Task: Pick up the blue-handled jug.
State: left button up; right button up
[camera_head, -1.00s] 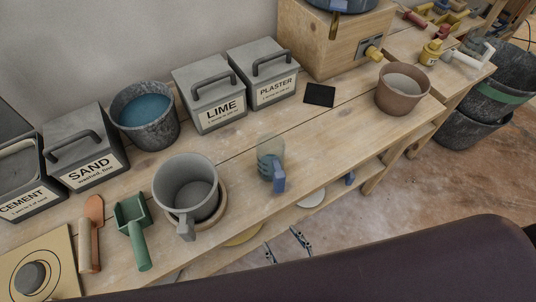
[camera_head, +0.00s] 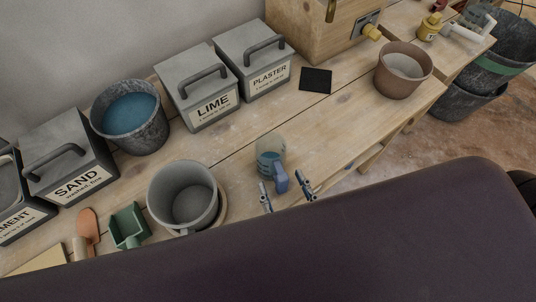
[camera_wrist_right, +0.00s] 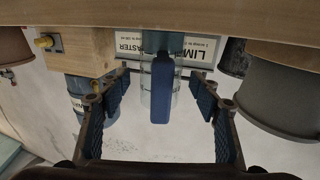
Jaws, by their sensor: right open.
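The blue-handled jug (camera_head: 268,152) is small and clear with some blue inside. It stands on the wooden bench near its front edge, its blue handle towards my right gripper (camera_head: 286,192). The right gripper is open just in front of the jug, close to the bench edge. In the right wrist view, which is upside down, the blue handle (camera_wrist_right: 163,88) shows between the two open fingers of the right gripper (camera_wrist_right: 158,92), with the clear jug body behind it. I cannot see contact. My left gripper is not in view.
A large grey mixing pot (camera_head: 183,194) stands left of the jug. Behind are LIME (camera_head: 197,88) and PLASTER (camera_head: 252,60) boxes and a bucket of blue liquid (camera_head: 128,117). A brown pot (camera_head: 403,70) stands to the right. The bench (camera_head: 335,120) is clear right of the jug.

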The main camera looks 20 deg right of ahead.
aim_at(272, 161)
jog(key=shift+w, duration=0.65)
jog(key=shift+w+a+b, duration=0.2)
jog(key=shift+w+b, duration=0.45)
jog(key=shift+w, duration=0.6)
jog(key=shift+w+a, duration=0.15)
jog(key=shift+w, duration=1.1)
jog(key=shift+w+r, duration=0.1)
jog(key=shift+w, duration=0.2)
jog(key=shift+c, duration=1.4)
jog(key=c, duration=0.9)
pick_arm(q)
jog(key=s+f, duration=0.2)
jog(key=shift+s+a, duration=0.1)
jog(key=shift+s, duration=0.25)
pick_arm(e)
jog(key=shift+r, duration=0.15)
